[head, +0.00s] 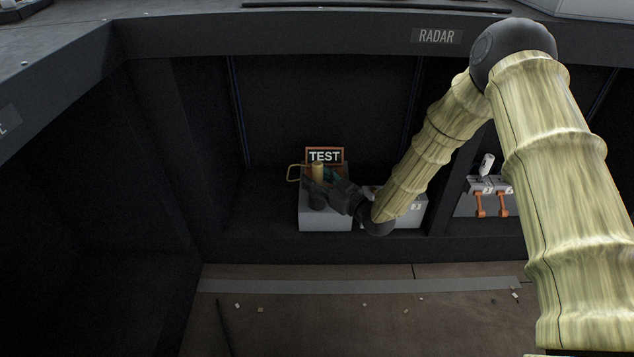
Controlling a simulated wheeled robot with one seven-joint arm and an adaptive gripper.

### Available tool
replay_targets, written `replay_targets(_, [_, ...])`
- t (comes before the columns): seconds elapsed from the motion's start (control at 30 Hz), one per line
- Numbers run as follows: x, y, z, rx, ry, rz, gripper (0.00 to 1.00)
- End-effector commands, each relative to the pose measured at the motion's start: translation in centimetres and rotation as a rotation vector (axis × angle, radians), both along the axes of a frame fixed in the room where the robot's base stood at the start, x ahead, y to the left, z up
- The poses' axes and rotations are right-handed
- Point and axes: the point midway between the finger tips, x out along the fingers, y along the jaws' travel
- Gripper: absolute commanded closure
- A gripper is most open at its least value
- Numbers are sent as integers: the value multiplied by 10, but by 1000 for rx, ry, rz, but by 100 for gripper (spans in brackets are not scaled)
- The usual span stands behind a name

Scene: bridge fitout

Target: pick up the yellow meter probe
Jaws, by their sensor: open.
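The yellow meter probe (318,171) shows as a small upright yellow cylinder above a light grey box (325,222), in front of the TEST sign. A thin yellow loop stands out to its left; I cannot tell whether it is part of the probe. My gripper (318,190) reaches in from the right, low over the box, with its dark fingers at the probe's lower part. The gripper is open. It hides the probe's lower end and part of the box top. I cannot tell whether the fingers touch the probe.
An orange-framed TEST sign (324,156) stands behind the probe, with a small teal thing (333,174) beside it. Another grey box (411,212) is partly behind my arm. Units with orange levers (480,205) stand further right. The RADAR counter edge (300,35) runs above. Small scraps litter the floor.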

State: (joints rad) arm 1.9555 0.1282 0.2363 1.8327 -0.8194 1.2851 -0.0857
Motion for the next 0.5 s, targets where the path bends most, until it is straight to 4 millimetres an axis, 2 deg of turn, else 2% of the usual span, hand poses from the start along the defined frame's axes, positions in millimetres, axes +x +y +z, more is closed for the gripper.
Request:
replay_targets(0.07, [0,0,0,0,0,0,51])
replay_targets(0.33, [0,0,0,0,0,0,100])
replay_targets(0.5, [0,0,0,0,0,0,100])
